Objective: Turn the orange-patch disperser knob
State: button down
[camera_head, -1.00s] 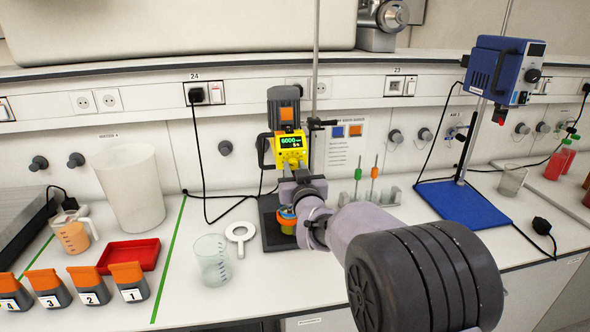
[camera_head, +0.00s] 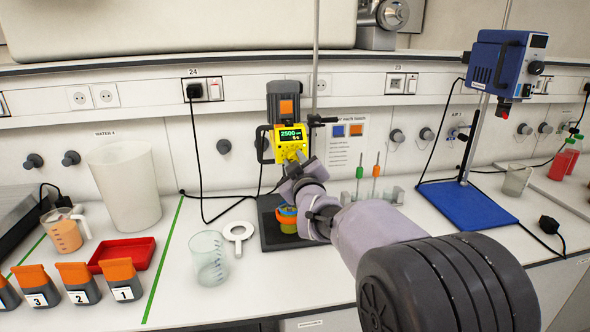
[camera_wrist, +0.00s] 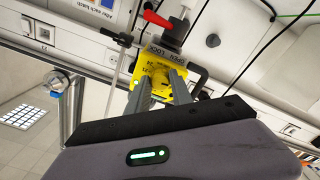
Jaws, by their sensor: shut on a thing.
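The disperser has a grey motor with an orange patch (camera_head: 286,106) and a yellow control head (camera_head: 290,137). Its green display (camera_head: 291,134) reads 2500. My gripper (camera_head: 293,163) is at the lower front of the yellow head, tilted, and shut on the knob there. The knob itself is mostly hidden by my fingers. In the wrist view, my gripper's two fingers (camera_wrist: 161,82) reach onto the yellow head (camera_wrist: 155,66), with markings beside them. An orange and yellow cup (camera_head: 287,219) stands below on the black base (camera_head: 272,236).
A clear beaker (camera_head: 209,260) and a white ring-shaped item (camera_head: 238,233) stand left of the base. A rack with coloured sticks (camera_head: 375,172) is at the right. A blue stirrer stand (camera_head: 467,203) is farther right. A black cable hangs behind the disperser.

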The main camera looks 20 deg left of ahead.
jog(key=shift+n+b, duration=0.7)
jog(key=shift+n, duration=1.6)
jog(key=c, duration=1.1)
grip_release()
jog(key=p+v, duration=0.1)
jog(key=v, duration=1.6)
jog(key=shift+s+d, duration=0.15)
jog(key=shift+d, duration=0.1)
